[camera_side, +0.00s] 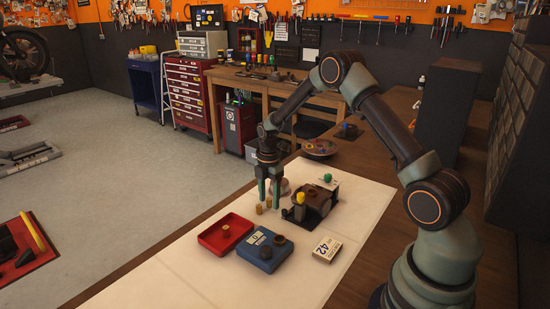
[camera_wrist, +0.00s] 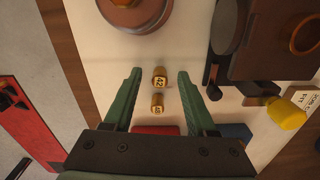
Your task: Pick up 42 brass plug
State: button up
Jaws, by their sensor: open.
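Two small brass plugs stand close together on the pale bench mat. In the wrist view the far plug (camera_wrist: 159,77) appears to read 42; the near plug (camera_wrist: 157,103) has a label I cannot read surely. In the side view they are a left plug (camera_side: 259,209) and a right plug (camera_side: 268,202). My gripper (camera_wrist: 159,74) is open and empty, its green fingers on either side of the plugs, with space on both sides. It also shows in the side view (camera_side: 268,194), pointing down at them. A card marked 42 (camera_side: 327,249) lies nearer the side camera.
A blue block (camera_side: 257,256) carries dark round parts. A dark brown fixture (camera_side: 318,204) with a yellow knob (camera_side: 300,198) stands right of my gripper. A round brown-topped object (camera_wrist: 135,14) lies beyond the plugs.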

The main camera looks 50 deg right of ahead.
jog(key=shift+f, duration=0.15)
grip_shut()
